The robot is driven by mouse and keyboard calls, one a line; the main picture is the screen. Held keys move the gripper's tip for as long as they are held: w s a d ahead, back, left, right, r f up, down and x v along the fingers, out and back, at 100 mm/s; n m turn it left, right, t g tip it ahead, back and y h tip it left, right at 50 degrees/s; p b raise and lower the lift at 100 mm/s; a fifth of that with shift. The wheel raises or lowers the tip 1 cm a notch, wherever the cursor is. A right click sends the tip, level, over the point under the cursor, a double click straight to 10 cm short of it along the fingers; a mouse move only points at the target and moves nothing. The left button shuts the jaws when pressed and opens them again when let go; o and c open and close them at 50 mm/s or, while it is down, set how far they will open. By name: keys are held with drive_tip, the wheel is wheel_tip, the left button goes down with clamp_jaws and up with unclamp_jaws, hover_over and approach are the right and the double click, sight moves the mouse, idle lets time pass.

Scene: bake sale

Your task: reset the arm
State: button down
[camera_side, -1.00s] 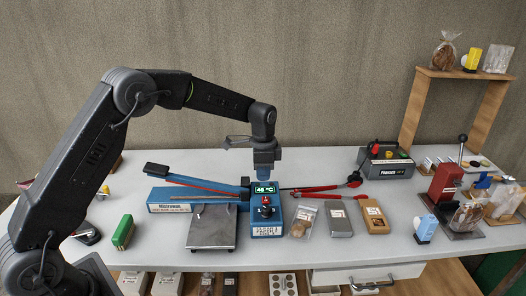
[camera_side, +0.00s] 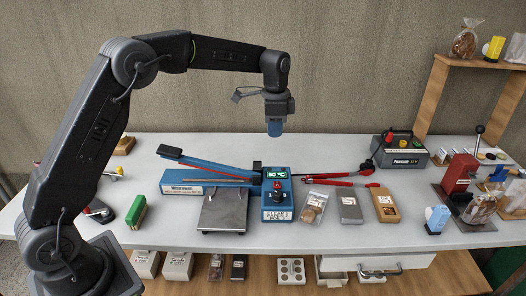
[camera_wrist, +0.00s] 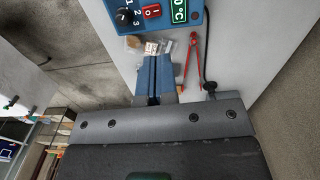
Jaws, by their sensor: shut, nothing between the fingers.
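My arm reaches over the table from the left. My gripper (camera_side: 275,128) points down and hangs in the air above the blue heat sealer (camera_side: 278,196), apart from it. In the wrist view the two blue fingers of my gripper (camera_wrist: 156,66) lie side by side, shut, with nothing between them. The sealer's control box shows a green display and a red switch. Its long blue arm is tilted up to the left, and a grey metal plate (camera_side: 223,212) stands in front. The control box also shows at the top of the wrist view (camera_wrist: 160,14).
Red-handled tongs (camera_side: 345,184), a cookie bag (camera_side: 314,206), a grey box (camera_side: 349,208) and a brown box (camera_side: 384,204) lie right of the sealer. A dark Phasum device (camera_side: 402,157) stands behind. A wooden shelf (camera_side: 440,95) rises at the right. The air around my gripper is clear.

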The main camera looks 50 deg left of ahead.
drive_tip(key=s+d+r+n+t, duration=0.1)
drive_tip(key=s+r+n+t, duration=0.1)
drive_tip(key=s+r, duration=0.5)
drive_tip(key=s+d+r+n+t, duration=0.15)
drive_tip(key=s+r, duration=0.25)
drive_tip(key=s, duration=0.5)
drive_tip(key=s+f+n+t, duration=0.25)
drive_tip(key=s+n, duration=0.25)
drive_tip(key=s, duration=1.2)
drive_tip(key=w+r+m+g, duration=0.2)
drive_tip(key=w+r, duration=0.1)
drive_tip(key=w, duration=0.6)
drive_tip(key=m+g+h, duration=0.1)
drive_tip(key=m+g, duration=0.4)
drive_tip(key=m, duration=0.2)
hover_over(276, 187)
drive_tip(key=w+a, duration=0.2)
wheel_tip(276, 187, down, 13)
drive_tip(key=f, duration=0.4)
drive_tip(key=s+d+f, duration=0.1)
drive_tip(key=f, duration=0.8)
drive_tip(key=shift+s+d+f, duration=0.2)
drive_tip(key=shift+s+d, duration=0.15)
